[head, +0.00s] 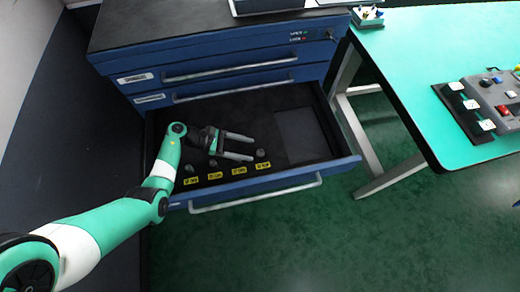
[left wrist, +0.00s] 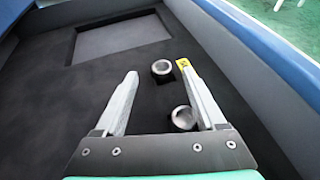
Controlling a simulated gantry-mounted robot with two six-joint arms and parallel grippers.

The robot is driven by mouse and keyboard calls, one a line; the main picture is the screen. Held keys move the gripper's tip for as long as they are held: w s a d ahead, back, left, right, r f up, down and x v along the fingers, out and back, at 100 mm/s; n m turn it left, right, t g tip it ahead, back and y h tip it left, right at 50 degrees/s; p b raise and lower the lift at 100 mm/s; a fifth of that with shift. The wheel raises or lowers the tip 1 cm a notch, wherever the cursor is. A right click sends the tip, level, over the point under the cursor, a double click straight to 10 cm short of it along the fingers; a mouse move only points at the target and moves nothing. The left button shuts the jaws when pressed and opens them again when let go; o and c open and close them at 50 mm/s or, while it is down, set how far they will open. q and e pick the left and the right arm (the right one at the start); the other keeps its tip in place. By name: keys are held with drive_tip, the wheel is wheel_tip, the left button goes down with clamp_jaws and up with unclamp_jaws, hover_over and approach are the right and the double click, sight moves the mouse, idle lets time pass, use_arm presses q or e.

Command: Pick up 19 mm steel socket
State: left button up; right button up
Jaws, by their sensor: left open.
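An open drawer holds a row of small round steel sockets with yellow labels, too small to read surely. The rightmost socket (head: 260,153), which I take for the 19 mm one, stands in the dark foam beside its label (head: 263,165). My left gripper (head: 253,148) reaches along the row, open and empty, its fingertips close to that socket. In the left wrist view the far socket (left wrist: 161,70) appears between the fingertips (left wrist: 158,73); I cannot tell the height gap. A nearer socket (left wrist: 184,118) lies between the fingers' rear parts. My right gripper is not in view.
More sockets (head: 190,168) stand left in the row, partly under my arm. The drawer's front wall (head: 270,182) runs close to the row. An empty recess (head: 303,135) lies at the drawer's right. A green table (head: 425,60) with a control box stands right.

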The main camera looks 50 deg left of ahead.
sight(259, 153)
use_arm(q)
drive_tip(key=b+x, duration=0.1)
drive_tip(key=x, duration=0.3)
drive_tip(key=shift+d+f, duration=0.2)
drive_tip(key=shift+a, duration=0.1)
drive_tip(key=shift+c, duration=0.4)
clamp_jaws()
